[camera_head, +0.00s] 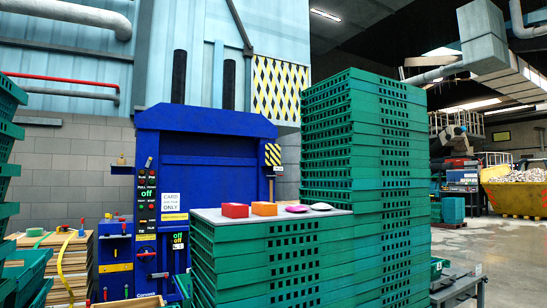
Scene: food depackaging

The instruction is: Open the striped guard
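A small panel with yellow and black diagonal stripes (273,154) is on the right side of the blue machine (205,150). A larger panel with a yellow, black and white diagonal pattern (280,88) is higher up, behind the machine's top right. I cannot tell for sure which one is the striped guard, or whether either is open. The machine's left post carries buttons, labels and a white card sign (171,198). Stacked crates partly hide its lower front. Neither of my grippers is in view.
Tall stacks of green crates (345,150) stand in front and to the right. Red, orange and pink items (264,209) lie on the grey top (220,215) of the lower stack. Stacked boards (60,265) and more crates are at the left. Open floor (500,260) lies at the right.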

